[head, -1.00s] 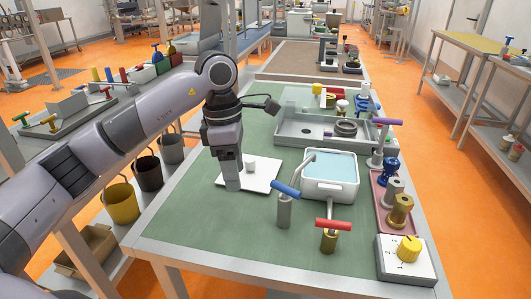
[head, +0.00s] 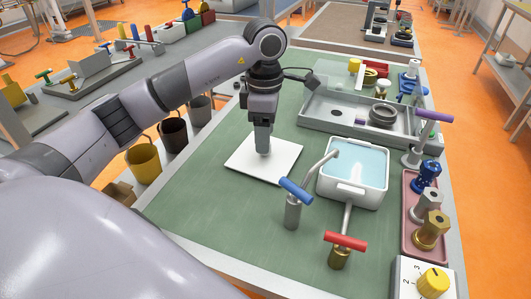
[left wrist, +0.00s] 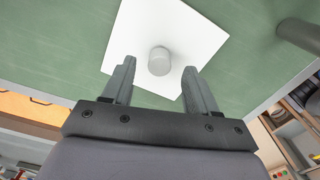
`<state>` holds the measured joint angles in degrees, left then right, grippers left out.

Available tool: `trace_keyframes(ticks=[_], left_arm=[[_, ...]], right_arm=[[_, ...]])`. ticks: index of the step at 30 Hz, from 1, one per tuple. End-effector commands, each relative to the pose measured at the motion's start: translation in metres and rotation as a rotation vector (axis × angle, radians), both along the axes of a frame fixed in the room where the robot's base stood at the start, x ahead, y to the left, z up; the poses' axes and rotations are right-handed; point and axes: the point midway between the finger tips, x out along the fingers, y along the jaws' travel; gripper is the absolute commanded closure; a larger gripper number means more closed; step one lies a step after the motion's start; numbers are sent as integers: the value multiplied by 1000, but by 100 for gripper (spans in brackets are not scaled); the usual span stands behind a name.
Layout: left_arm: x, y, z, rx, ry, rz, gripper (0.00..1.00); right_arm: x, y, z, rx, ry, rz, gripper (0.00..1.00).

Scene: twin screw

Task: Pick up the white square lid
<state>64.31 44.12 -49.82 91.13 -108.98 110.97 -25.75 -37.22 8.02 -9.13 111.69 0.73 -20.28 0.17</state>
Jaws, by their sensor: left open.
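The white square lid (head: 283,159) lies flat on the green table mat, left of the white basin. It also shows in the left wrist view (left wrist: 190,30), with its short round knob (left wrist: 158,61) upright in the middle. My left gripper (head: 263,150) points down over the middle of the lid and hides the knob in the head view. In the left wrist view the two fingers of my left gripper (left wrist: 158,68) are apart, one to each side of the knob in the picture, with gaps showing. My right gripper is not in view.
The white basin (head: 357,190) holds pale blue water, with a blue-handled tap (head: 293,203) and a red-handled valve (head: 342,251) in front. A grey tray (head: 345,125) stands behind. Fittings sit on a pink tray at right. The mat left of the lid is clear.

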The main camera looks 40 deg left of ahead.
Motion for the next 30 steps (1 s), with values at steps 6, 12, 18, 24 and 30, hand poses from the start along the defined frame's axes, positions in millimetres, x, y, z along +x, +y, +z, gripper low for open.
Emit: trace_keyframes(ticks=[6, 12, 18, 24, 30], left_arm=[[0, 0, -22, 0, 0, 0, 42], [0, 0, -23, 0, -1, 0, 42], [0, 0, -23, 0, -1, 0, 97], [0, 0, -23, 0, -1, 0, 100], [0, 0, -19, 0, -2, 0, 100]], right_arm=[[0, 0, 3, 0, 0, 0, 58], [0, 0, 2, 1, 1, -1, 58], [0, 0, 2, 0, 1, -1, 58], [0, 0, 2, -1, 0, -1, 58], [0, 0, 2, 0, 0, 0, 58]])
